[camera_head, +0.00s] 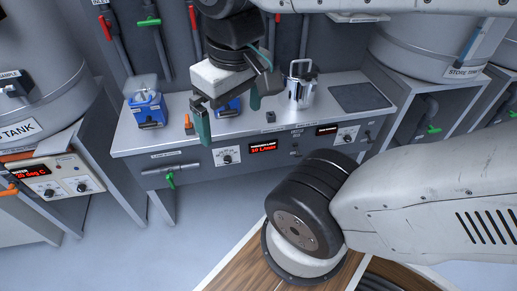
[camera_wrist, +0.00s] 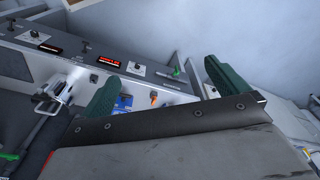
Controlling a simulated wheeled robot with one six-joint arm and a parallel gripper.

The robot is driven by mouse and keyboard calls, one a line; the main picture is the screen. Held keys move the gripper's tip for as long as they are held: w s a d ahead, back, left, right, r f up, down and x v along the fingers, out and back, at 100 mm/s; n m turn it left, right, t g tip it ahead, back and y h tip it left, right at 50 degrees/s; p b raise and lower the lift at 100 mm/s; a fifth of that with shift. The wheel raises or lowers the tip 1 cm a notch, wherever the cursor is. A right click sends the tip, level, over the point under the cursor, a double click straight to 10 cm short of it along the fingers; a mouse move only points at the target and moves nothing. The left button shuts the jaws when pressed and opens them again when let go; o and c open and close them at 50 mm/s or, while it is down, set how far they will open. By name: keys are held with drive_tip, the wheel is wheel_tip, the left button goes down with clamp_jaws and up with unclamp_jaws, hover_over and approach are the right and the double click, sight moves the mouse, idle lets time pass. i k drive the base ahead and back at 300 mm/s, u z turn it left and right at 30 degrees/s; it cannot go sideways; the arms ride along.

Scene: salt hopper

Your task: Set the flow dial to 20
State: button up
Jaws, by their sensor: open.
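A white dial plate with a round dial (camera_head: 226,156) is on the front panel of the bench, left of a red display (camera_head: 263,147) that appears to read 10 L/min. This looks like the flow dial; its pointer and scale are too small to read. It also shows in the wrist view as a dial (camera_wrist: 137,69) beside the lit display (camera_wrist: 109,62). My gripper (camera_head: 229,112) has green fingers spread apart and empty, above the bench's front part and above the dial in the picture. In the wrist view, my gripper (camera_wrist: 160,72) frames the panel area between its fingers, clear of the dial.
A second dial (camera_head: 346,134) and display (camera_head: 326,129) are further right on the panel. A metal jug (camera_head: 301,84), a blue device (camera_head: 147,108) and an orange-tipped item (camera_head: 188,124) stand on the bench.

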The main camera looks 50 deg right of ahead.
sight(227, 159)
drive_tip(key=u, duration=1.35)
drive_tip(key=k, duration=1.1)
drive_tip(key=z, duration=1.4)
drive_tip(key=i, duration=0.5)
drive_tip(key=u, duration=0.05)
